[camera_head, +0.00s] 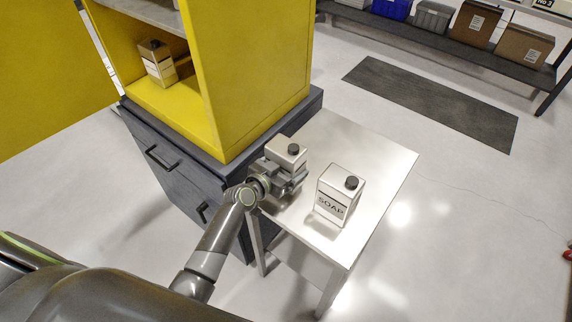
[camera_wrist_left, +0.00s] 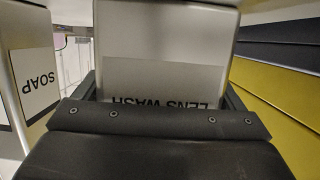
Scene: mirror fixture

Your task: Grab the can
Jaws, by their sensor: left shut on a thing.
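A pale metal can with a dark cap (camera_head: 284,148) is at the left side of the small metal table (camera_head: 385,165). My left gripper (camera_head: 288,182) is shut on it, with a finger along each side. In the left wrist view the can (camera_wrist_left: 165,45) fills the middle between the fingers, and its upside-down label reads LENS WASH. The gripper hides its lower part in the head view, so I cannot tell whether it touches the table. A similar can labelled SOAP (camera_head: 340,197) stands upright to its right, apart from it. My right gripper is not in view.
A yellow shelf unit (camera_head: 262,75) on a dark drawer cabinet (camera_head: 170,175) stands close at the left of the table. A dark mat (camera_head: 430,102) lies on the floor behind. The table's right part is clear.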

